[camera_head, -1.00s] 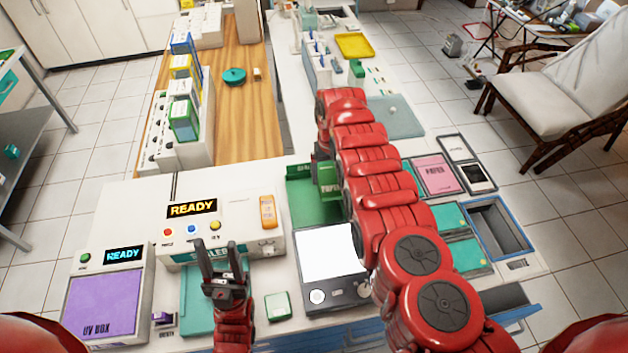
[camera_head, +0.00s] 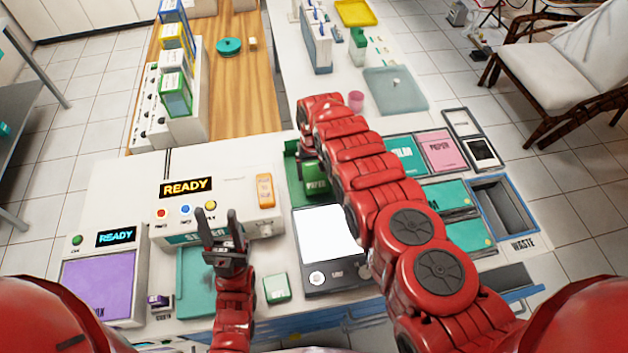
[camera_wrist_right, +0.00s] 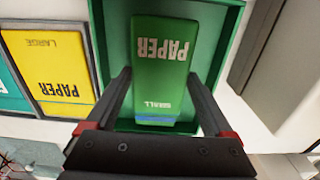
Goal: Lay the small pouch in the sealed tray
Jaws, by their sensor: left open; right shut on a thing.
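The small green pouch, marked PAPER and SMALL, shows in the right wrist view (camera_wrist_right: 165,62) and in the head view (camera_head: 315,180). My right gripper (camera_wrist_right: 160,77) is shut on its sides. The pouch is over the green tray (camera_wrist_right: 234,32), within its walls as seen from the wrist; I cannot tell whether it touches the floor. In the head view the tray (camera_head: 293,188) is partly hidden by my right arm and the pouch, and its label is not readable. My left gripper (camera_head: 218,228) is open and empty, in front of the white sealer.
The sealer (camera_head: 235,190) and a purple-lidded box (camera_head: 100,282) stand left. A scale with a white top (camera_head: 325,234) is just in front of the tray. Teal and pink PAPER (camera_head: 440,150) bins and a waste bin (camera_head: 505,215) are at right.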

